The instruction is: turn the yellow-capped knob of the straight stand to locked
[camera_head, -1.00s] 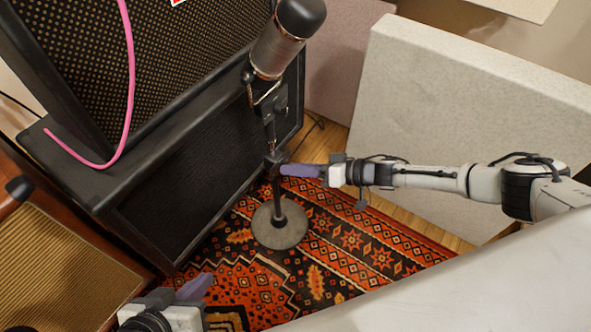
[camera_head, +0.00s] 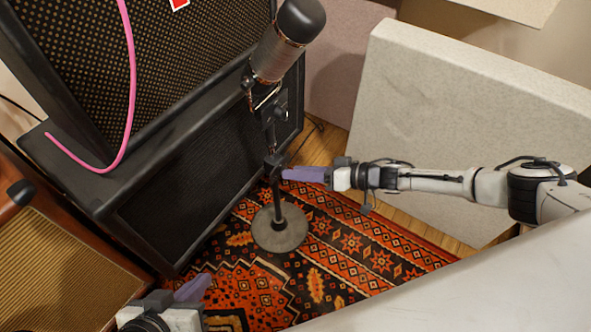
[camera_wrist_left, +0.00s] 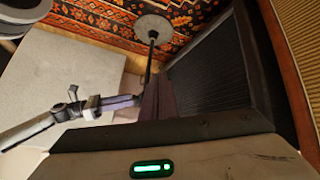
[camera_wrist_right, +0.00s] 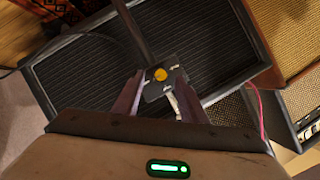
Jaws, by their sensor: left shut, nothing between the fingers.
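The straight microphone stand (camera_head: 278,205) stands upright on its round base on the rug, with a microphone (camera_head: 285,45) at its top. Its dark clutch (camera_head: 273,163) is partway up the pole. In the right wrist view the yellow-capped knob (camera_wrist_right: 160,74) faces me on a dark plate with small pale marks. My right gripper (camera_head: 285,172) is at the clutch; in its wrist view the parted fingers (camera_wrist_right: 158,86) lie on either side of the plate. Whether they touch it I cannot tell. My left gripper (camera_head: 200,284) is shut and empty, low at the left, away from the stand.
Dark amplifier cabinets (camera_head: 190,165) stand close behind and left of the stand, with a pink cable (camera_head: 131,90) hanging over them. A tan amplifier (camera_head: 60,265) is at the left. A pale panel (camera_head: 470,120) stands behind my right arm. The patterned rug (camera_head: 330,245) is clear.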

